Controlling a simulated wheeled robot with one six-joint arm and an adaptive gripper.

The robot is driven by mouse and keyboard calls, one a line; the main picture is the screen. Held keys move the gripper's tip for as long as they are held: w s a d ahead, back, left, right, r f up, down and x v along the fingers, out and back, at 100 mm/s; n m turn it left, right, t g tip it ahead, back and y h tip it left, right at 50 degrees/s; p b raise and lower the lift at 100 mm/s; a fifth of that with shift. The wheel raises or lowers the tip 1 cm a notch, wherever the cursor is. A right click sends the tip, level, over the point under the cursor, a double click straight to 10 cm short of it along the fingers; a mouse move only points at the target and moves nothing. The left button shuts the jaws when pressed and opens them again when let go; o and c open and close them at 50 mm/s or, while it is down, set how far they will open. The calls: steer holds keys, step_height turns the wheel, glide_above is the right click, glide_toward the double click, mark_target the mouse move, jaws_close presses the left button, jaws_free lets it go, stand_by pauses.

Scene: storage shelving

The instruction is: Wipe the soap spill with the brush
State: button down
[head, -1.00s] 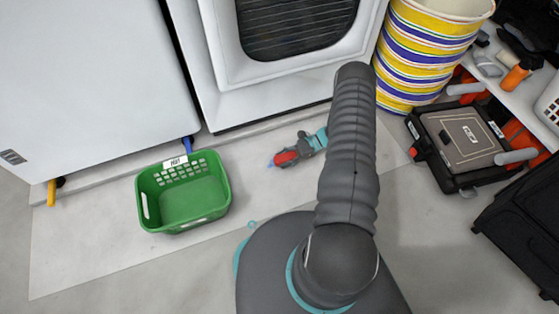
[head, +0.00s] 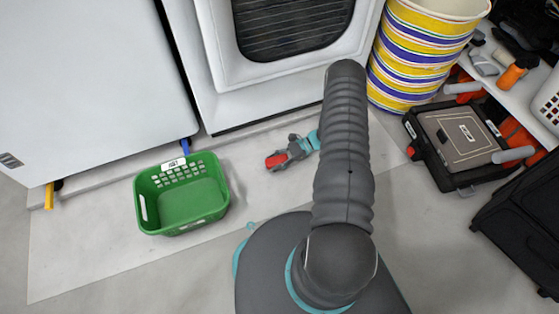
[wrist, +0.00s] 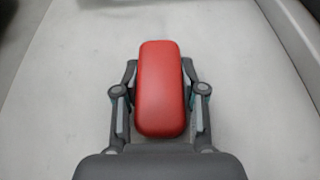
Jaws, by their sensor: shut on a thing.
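The brush (head: 276,160) shows as a red block at the end of my gripper (head: 287,155), low over the pale floor strip in front of the white appliance. In the wrist view my gripper (wrist: 160,100) is shut with its fingers on both sides of the red brush (wrist: 161,88). The brush's underside and bristles are hidden, so I cannot tell whether it touches the floor. I see no soap spill in either current view; the brush or gripper may cover it.
A green basket (head: 150,217) stands on the floor to the left. A striped bucket (head: 418,50) and a black case (head: 455,178) stand to the right. The white appliance (head: 230,107) bounds the far side. The floor between basket and brush is clear.

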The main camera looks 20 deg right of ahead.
mark_target(266, 166)
steer(key=shift+a, duration=1.95)
steer(key=shift+a+f, duration=0.1)
steer(key=shift+a, duration=1.7)
steer(key=shift+w, duration=0.65)
steer(key=shift+d+r, duration=0.2)
steer(key=shift+d, duration=1.75)
steer(key=shift+d+f, duration=0.15)
steer(key=shift+d, duration=3.55)
